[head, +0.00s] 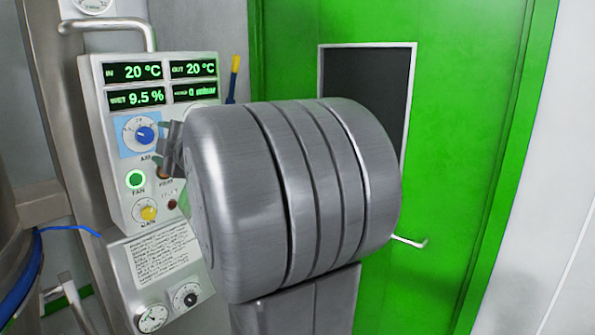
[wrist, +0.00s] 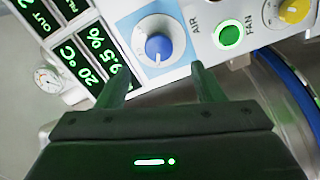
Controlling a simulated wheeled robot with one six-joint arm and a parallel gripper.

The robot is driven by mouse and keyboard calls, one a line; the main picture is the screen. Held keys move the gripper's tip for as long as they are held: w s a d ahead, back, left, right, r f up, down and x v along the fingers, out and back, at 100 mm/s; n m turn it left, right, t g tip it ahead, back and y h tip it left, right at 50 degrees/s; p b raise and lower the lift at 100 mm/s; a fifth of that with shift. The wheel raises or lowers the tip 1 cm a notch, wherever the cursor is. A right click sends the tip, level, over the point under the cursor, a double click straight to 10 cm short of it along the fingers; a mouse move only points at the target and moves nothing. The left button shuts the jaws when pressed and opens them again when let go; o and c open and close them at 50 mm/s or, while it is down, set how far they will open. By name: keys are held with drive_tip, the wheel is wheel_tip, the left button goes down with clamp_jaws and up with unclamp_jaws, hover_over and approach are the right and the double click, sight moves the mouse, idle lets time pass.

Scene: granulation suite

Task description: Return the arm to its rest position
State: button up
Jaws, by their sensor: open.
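My arm's large grey link fills the middle of the head view and hides part of the control panel (head: 112,205). My gripper (head: 172,152) shows only in part there, at the panel's right side. In the wrist view my gripper (wrist: 155,80) is open, its two dark fingers apart with nothing between them. The fingertips are close to the panel face, below the blue AIR knob (wrist: 158,46) in the picture. I cannot tell whether they touch the panel. The blue knob also shows in the head view (head: 145,135).
The panel has a lit green FAN button (head: 135,180), a yellow knob (head: 149,213) and displays reading 20 °C and 9.5 %. Gauges (head: 152,318) sit below. A metal pipe handle (head: 110,22) juts out above. A green door (head: 455,150) stands behind my arm.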

sight(146, 134)
drive_tip(key=shift+m, duration=0.3)
drive_tip(key=x, duration=0.2)
drive_tip(key=p+x, duration=0.1)
drive_tip(key=x, duration=0.5)
drive_tip(key=shift+w+a+r, duration=0.15)
drive_tip(key=shift+a+r, duration=0.05)
drive_tip(key=shift+r, duration=0.15)
drive_tip(key=shift+m+p, duration=0.7)
drive_tip(key=shift+d+m+p, duration=0.15)
drive_tip(key=shift+m+p, duration=0.75)
drive_tip(key=shift+m, duration=0.3)
drive_tip(key=m+p, duration=0.2)
drive_tip(key=m, duration=0.1)
drive_tip(key=m+p, duration=0.4)
drive_tip(key=p, duration=0.2)
drive_tip(key=shift+f+m, duration=0.1)
drive_tip(key=shift+m, duration=0.3)
drive_tip(key=shift+s+d+f+b, duration=0.25)
drive_tip(key=shift+s+d+b, duration=0.05)
drive_tip(key=shift+b, duration=0.15)
drive_tip(key=shift+s+d+r, duration=0.1)
drive_tip(key=shift+s+d, duration=0.25)
drive_tip(key=shift+d, duration=0.05)
